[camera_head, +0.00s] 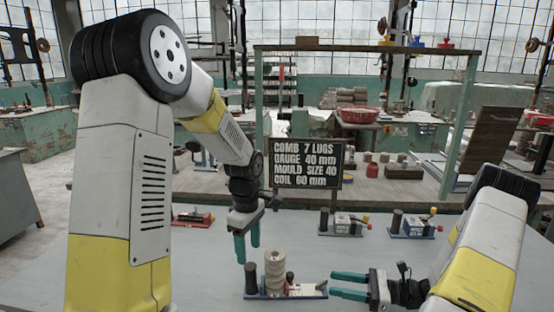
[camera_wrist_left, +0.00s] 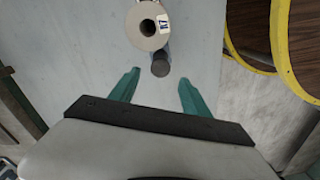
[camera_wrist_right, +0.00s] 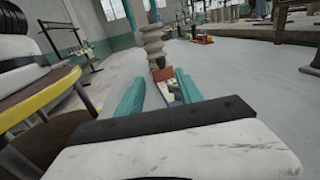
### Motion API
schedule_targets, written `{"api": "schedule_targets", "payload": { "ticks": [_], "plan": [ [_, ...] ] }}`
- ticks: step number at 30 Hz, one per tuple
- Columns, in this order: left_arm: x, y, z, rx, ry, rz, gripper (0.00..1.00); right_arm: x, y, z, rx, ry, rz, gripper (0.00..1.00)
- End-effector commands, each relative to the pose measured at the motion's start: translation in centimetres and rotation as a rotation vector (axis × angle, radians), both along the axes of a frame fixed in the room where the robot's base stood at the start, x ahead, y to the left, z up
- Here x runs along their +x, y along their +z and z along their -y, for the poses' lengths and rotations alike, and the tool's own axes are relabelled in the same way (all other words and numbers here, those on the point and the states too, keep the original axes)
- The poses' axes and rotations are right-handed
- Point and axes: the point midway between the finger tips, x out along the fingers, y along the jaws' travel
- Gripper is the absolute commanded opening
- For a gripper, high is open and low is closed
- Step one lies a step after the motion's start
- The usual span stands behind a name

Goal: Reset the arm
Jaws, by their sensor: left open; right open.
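My left gripper (camera_head: 246,240) hangs fingers-down above the table, left of and above a small fixture (camera_head: 308,290) that carries a stack of pale ribbed rings (camera_head: 274,271) and a dark upright post (camera_head: 251,278). It is open and empty; in the left wrist view its fingers (camera_wrist_left: 157,90) are spread, with the ring stack (camera_wrist_left: 148,25) beyond them. My right gripper (camera_head: 349,285) lies level, pointing left at the fixture from its right side. It is open and empty; in the right wrist view its fingers (camera_wrist_right: 160,95) are apart, with the ring stack (camera_wrist_right: 152,38) past them.
A black sign (camera_head: 306,163) with white lettering stands behind the table. The table's left front is clear.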

Motion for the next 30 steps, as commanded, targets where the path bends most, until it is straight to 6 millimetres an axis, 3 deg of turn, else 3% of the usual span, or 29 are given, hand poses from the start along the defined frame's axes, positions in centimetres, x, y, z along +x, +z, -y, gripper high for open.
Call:
{"api": "schedule_targets", "payload": {
  "ticks": [4,8,16,30],
  "plan": [
    [-0.6,2.1,-0.6,-0.016,-0.055,0.029,0.55,-0.3,2.5,-0.9,-0.09,0.091,0.062,0.43],
    [-1.8,5.1,-1.4,-0.038,-0.159,0.081,0.55,-1.5,6.3,-2.4,-0.249,0.243,0.172,0.43],
    [-5.3,11.0,-3.3,-0.059,-0.415,0.211,0.55,-5.2,13.3,-4.5,-0.618,0.554,0.461,0.43],
    [-13.0,17.6,-5.7,0.018,-0.854,0.453,0.55,-11.3,23.5,-4.5,-1.256,0.894,1.088,0.43]
  ]
}}
